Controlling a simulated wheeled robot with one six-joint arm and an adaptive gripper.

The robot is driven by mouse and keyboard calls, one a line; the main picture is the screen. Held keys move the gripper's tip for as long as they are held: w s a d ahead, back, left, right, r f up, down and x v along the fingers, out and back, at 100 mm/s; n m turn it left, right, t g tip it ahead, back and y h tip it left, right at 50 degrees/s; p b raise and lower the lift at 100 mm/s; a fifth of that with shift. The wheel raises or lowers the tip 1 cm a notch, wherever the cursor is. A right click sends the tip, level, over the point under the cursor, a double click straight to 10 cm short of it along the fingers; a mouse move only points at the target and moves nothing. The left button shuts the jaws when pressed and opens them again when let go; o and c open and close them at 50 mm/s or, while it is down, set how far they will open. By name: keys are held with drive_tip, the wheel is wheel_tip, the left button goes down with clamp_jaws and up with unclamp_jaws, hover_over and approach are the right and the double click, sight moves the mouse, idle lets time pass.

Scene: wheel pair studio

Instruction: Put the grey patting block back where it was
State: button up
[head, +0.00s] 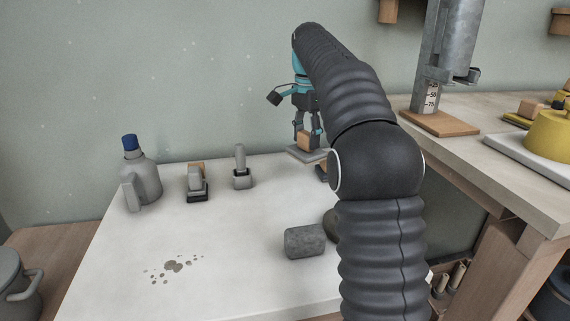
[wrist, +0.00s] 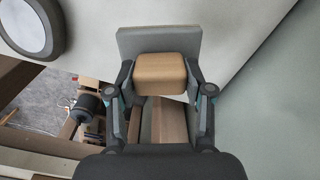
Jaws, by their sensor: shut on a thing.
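My gripper (head: 308,136) is at the back right of the white table in the head view. It is shut on the tan wooden grip of the grey patting block (head: 303,154), a flat grey slab. In the wrist view my gripper (wrist: 160,82) has a finger on each side of the wooden grip, and the grey slab of the patting block (wrist: 155,39) shows beyond it. The slab looks roughly level. I cannot tell whether it touches the table or hangs just above it. My arm hides part of the table to the right.
The white table (head: 228,235) holds a grey jug with blue cap (head: 142,180), two small handled tools (head: 197,185) (head: 241,170), a rough grey block (head: 304,242) and a dark spatter (head: 173,266). A higher bench (head: 500,165) stands right. The table's middle is clear.

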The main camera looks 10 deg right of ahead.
drive_tip(key=a+f, duration=0.1)
drive_tip(key=w+a+f, duration=0.1)
drive_tip(key=a, duration=0.1)
drive_tip(key=a+f, duration=0.1)
drive_tip(key=a, duration=0.1)
drive_tip(key=shift+w+f, duration=0.15)
drive_tip(key=shift+w, duration=0.05)
drive_tip(key=shift+f+b, duration=0.7)
drive_tip(key=shift+f, duration=1.25)
drive_tip(key=shift+f, duration=0.15)
drive_tip(key=o, duration=1.2)
drive_tip(key=shift+r+p, duration=0.85)
drive_tip(key=shift+r, duration=5.3)
